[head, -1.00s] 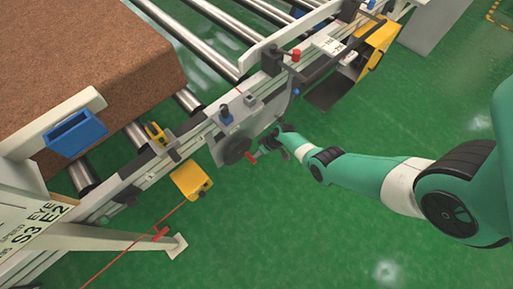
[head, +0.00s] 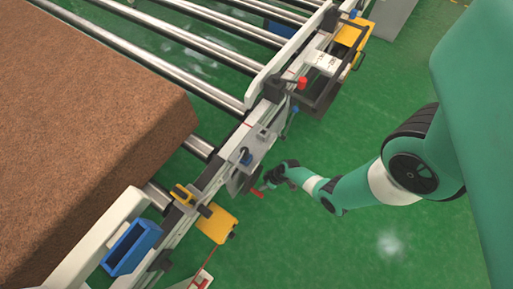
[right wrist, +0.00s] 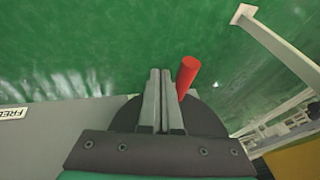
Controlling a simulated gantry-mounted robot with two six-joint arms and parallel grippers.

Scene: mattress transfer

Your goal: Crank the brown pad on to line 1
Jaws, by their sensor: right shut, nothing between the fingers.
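The brown pad (head: 90,110) is a thick block lying on the rollers at the left of the head view. A crank with a red handle (head: 258,192) sits on the outer side of the conveyor rail; the handle also shows in the right wrist view (right wrist: 188,76). My right gripper (head: 268,184) is at the crank, close to the handle. In the right wrist view my right gripper (right wrist: 158,76) is shut and empty, with the red handle just right of its fingers, and a dark round disc behind them. My left gripper is not in view.
Bare steel rollers (head: 200,62) lie beyond the pad. Along the rail are a blue box (head: 131,247), a yellow box (head: 216,224), a red-knobbed lever (head: 301,82) and a dark frame (head: 320,95). Green floor (head: 330,240) is open at the lower right.

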